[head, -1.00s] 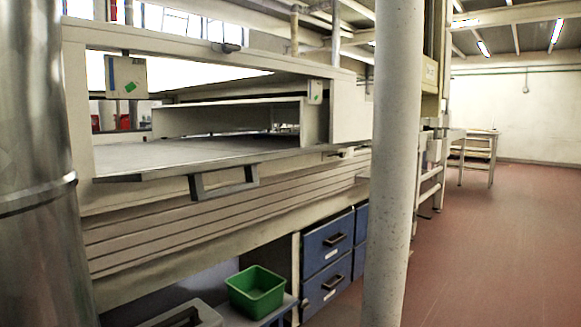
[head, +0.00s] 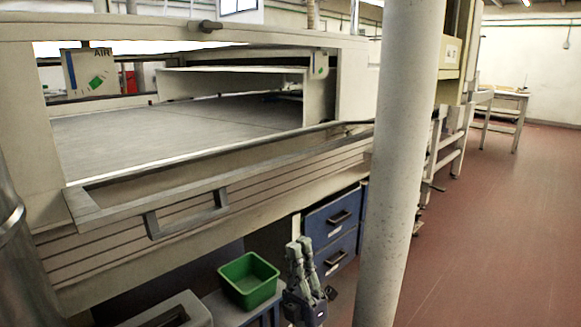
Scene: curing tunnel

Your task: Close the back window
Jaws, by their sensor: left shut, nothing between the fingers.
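The window (head: 140,205) is a grey-framed panel with a bar handle (head: 188,222) on the side of the large cream machine. It stands open, tilted outward and down from the opening, and the machine's grey bed (head: 170,130) shows behind it. I cannot tell whether this is the back one. My left gripper (head: 299,245) is at the bottom middle, in front of the blue drawers, with its fingers pointing up. It is shut and empty, lower than the handle, to its right and apart from it. My right gripper is not in view.
A pale round post (head: 398,150) stands right of the window. A green bin (head: 248,280) sits low beside the blue drawers (head: 330,220). A shiny metal cylinder (head: 15,245) is at the left edge. The red floor (head: 490,220) on the right is clear.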

